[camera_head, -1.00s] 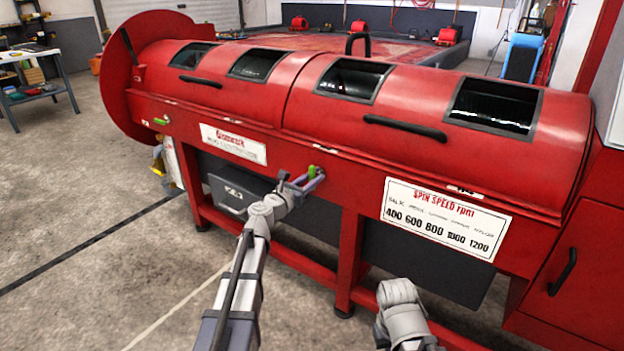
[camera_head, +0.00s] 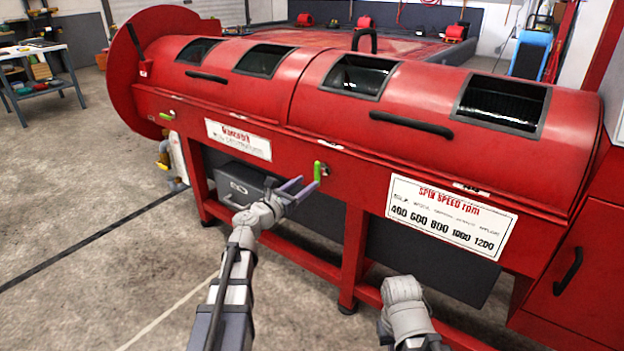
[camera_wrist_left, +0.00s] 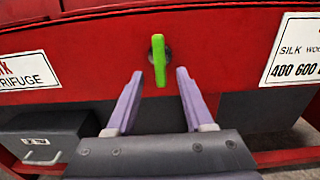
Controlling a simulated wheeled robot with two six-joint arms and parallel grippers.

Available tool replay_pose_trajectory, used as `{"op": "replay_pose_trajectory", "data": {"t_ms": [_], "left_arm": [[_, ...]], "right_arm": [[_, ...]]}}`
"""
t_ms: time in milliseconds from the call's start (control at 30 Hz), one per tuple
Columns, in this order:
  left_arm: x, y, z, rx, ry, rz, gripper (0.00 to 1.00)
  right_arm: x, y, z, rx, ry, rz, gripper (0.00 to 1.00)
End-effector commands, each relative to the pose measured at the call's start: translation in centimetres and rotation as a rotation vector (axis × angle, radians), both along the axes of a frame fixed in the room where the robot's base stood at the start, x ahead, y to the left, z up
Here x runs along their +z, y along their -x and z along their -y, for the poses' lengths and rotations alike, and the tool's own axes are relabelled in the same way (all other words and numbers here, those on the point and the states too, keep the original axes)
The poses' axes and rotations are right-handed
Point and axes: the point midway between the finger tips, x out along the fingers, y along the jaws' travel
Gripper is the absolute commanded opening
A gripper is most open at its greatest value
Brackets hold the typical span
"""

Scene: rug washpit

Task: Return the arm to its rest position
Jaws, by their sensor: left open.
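My left gripper (camera_head: 302,188) is open and empty in front of the red rug centrifuge (camera_head: 210,98). Its two purple fingers also show in the left wrist view (camera_wrist_left: 160,76). A green lever (camera_head: 317,171) stands upright on the centrifuge's front panel, just beyond the fingertips. In the left wrist view the lever (camera_wrist_left: 159,60) appears between the two fingers, with no finger seen touching it. My left arm reaches in from the bottom of the head view. Part of my right arm shows at the bottom, but its gripper is out of view.
A white spin speed sign (camera_head: 450,217) is right of the lever, and a centrifuge label (camera_head: 238,140) is left. A dark grey box (camera_head: 240,184) sits beneath the panel. Red frame legs (camera_head: 354,255) stand below. Open concrete floor (camera_head: 80,200) lies to the left.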

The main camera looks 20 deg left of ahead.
Motion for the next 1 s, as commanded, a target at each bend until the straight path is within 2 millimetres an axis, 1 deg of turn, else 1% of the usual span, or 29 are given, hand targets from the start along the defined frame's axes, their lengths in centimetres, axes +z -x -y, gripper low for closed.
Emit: {"op": "replay_pose_trajectory", "data": {"t_ms": [33,100,467,567,667,767,800,867,900,967,1000], "left_arm": [[0.0,0.8,-0.2,0.001,0.000,0.000,0.53],[0.0,1.1,-0.4,0.001,0.000,0.000,0.53],[0.0,1.1,-0.4,0.000,0.000,0.000,0.53],[-0.1,1.2,0.3,-0.016,-0.026,0.000,0.53],[-0.7,1.8,3.4,-0.093,-0.160,0.003,0.53],[-2.4,3.6,8.9,-0.253,-0.422,0.021,0.53],[-3.4,4.7,11.4,-0.338,-0.554,0.036,0.53],[-5.2,6.8,15.0,-0.481,-0.759,0.067,0.53],[-6.5,8.4,17.1,-0.588,-0.897,0.095,0.53],[-8.5,11.2,19.8,-0.760,-1.107,0.147,0.53],[-9.8,13.2,21.2,-0.882,-1.241,0.186,0.53]], "right_arm": [[0.0,0.0,0.0,0.000,0.000,0.000,0.00],[0.0,0.0,0.0,0.000,0.000,0.000,0.00],[0.0,0.0,0.0,0.000,0.000,0.000,0.00],[0.1,0.0,0.0,0.000,0.000,0.000,0.00],[0.6,0.0,0.0,0.000,0.000,0.000,0.00],[1.3,0.0,0.0,0.001,0.000,0.000,0.00],[1.7,0.0,0.0,0.001,0.000,0.000,0.00],[2.2,0.0,0.0,0.002,0.001,0.000,0.00],[2.6,0.0,0.0,0.002,0.001,0.000,0.00],[3.1,0.0,0.0,0.003,0.001,-0.001,0.00],[3.5,0.0,0.0,0.003,0.001,-0.001,0.00]]}}
